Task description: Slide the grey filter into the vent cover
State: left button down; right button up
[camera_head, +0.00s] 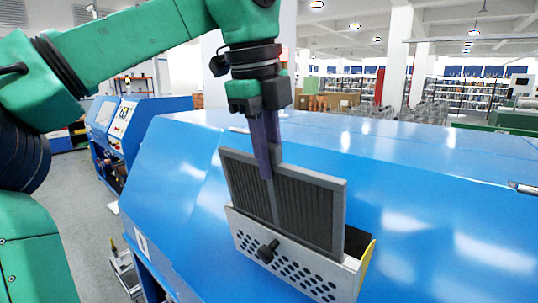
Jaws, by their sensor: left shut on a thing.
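The grey filter (308,208) is a flat framed panel with dark pleats, in the head view's middle. My left gripper (268,172) reaches down from above and is shut on the filter's top edge, one purple finger showing on its front face. The vent cover (283,262) is a light metal housing with rows of round holes and a dark knob (268,250), fixed on the sloping face of a blue machine. The filter stands above the cover, its lower part hidden behind the cover's front plate. I cannot tell how deep it sits. My right gripper is not in view.
The blue machine's (430,215) broad sloping surface surrounds the vent cover and is mostly clear. A yellow edge (368,262) shows at the cover's right side. A metal handle (523,188) sits at the far right. Another blue machine (122,122) stands behind on the left.

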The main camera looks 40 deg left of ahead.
aim_at(277, 220)
pick_arm(q)
jog(key=shift+b+x, duration=0.6)
jog(key=shift+x, duration=0.5)
dwell(0.3)
jog(key=shift+b+x, duration=1)
jog(key=shift+x, duration=0.75)
jog(key=shift+b+x, duration=1)
jog(key=shift+x, duration=0.8)
jog(key=shift+f, duration=0.1)
